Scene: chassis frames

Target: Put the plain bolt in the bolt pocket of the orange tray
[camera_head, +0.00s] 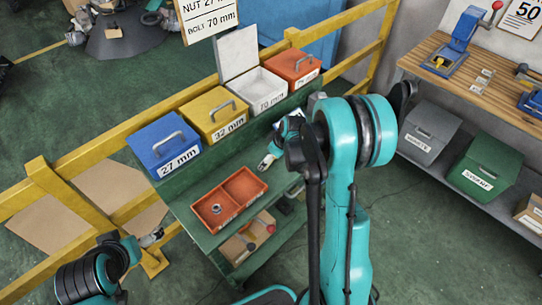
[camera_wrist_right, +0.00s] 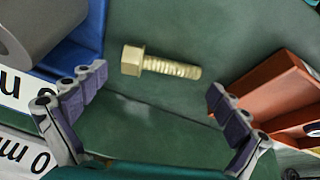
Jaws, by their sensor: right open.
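A brass-coloured bolt (camera_wrist_right: 160,64) with a hex head lies on the green bench surface in the right wrist view, between a blue bin and the orange tray (camera_wrist_right: 275,90). I cannot make the bolt out in the head view. The tray (camera_head: 243,206) has two compartments there; a grey nut (camera_head: 216,209) is in the left one and the other looks empty. My right gripper (camera_wrist_right: 160,112) is open and empty, its fingers apart with the bolt beyond them. It also shows in the head view (camera_head: 268,162). My left gripper (camera_head: 152,238) is small at lower left; its jaws are unclear.
A blue bin (camera_head: 163,145), a yellow bin (camera_head: 217,115), an open white bin (camera_head: 262,92) and an orange-red bin (camera_head: 294,68) line the bench's back. A sign (camera_head: 208,15) reads bolt 70 mm. A yellow rail (camera_head: 110,141) runs behind. A cardboard box (camera_head: 247,238) sits on the lower shelf.

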